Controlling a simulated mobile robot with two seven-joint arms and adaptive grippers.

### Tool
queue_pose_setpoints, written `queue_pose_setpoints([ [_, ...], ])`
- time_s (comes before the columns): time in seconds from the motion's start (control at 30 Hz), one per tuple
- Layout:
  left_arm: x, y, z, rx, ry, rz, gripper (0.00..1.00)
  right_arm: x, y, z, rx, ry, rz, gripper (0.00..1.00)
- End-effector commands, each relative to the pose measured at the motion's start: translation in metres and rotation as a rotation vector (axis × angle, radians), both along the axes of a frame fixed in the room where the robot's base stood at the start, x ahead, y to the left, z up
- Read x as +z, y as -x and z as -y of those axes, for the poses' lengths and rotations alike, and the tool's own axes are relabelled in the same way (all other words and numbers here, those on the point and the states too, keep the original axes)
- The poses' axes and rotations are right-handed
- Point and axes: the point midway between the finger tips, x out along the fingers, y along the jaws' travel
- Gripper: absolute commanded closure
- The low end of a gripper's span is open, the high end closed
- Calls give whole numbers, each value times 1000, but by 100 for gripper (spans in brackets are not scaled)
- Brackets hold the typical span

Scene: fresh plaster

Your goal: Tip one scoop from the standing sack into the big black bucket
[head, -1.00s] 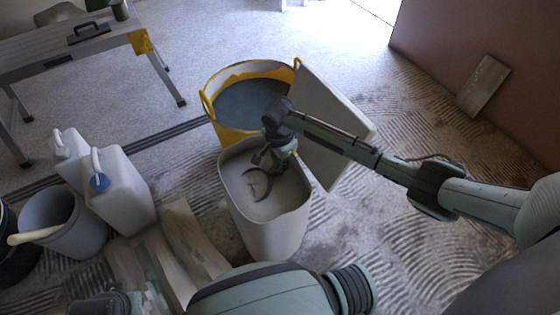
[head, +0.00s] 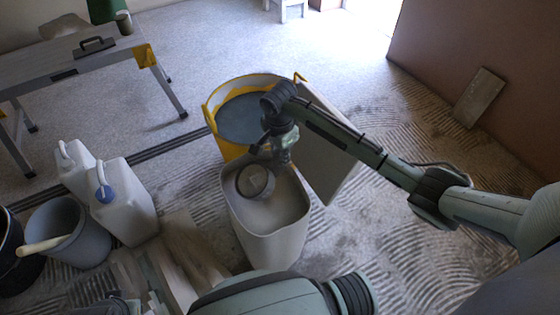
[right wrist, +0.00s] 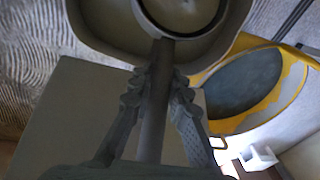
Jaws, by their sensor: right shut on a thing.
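The standing sack (head: 282,240) is a pale, open-topped bag with light powder inside, at the middle of the head view. My right gripper (head: 272,158) is over its mouth, shut on the handle of a round, dark-rimmed scoop (head: 255,181). In the right wrist view, the fingers (right wrist: 158,82) hold the handle, and the scoop's bowl (right wrist: 180,12) shows within the sack's rim (right wrist: 105,45). I cannot tell how much powder the bowl holds. The big black bucket (head: 14,262) is at the far left, cut by the frame edge. My left gripper is not visible.
A yellow tub (head: 232,150) with dark contents stands behind the sack, and a pale board (head: 335,180) is beside it. A grey bucket (head: 85,243) with a wooden handle and white canisters (head: 130,212) stand between sack and black bucket. A workbench (head: 60,62) is behind.

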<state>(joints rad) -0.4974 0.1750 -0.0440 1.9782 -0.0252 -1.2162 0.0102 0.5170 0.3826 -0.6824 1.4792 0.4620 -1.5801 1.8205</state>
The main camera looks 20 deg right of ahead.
Motion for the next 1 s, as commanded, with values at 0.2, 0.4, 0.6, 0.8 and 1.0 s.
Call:
queue_pose_setpoints([
  [0.2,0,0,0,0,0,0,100,27,-1,-1,1,-2,5,100],
  [0.4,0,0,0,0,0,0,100,50,-2,0,1,-2,6,100],
  [0.6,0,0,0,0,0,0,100,73,-1,0,0,-2,5,100],
  [0.8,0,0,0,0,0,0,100,96,-2,0,0,-2,6,100],
  [1.0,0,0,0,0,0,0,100,117,-1,-1,0,-3,4,100],
])
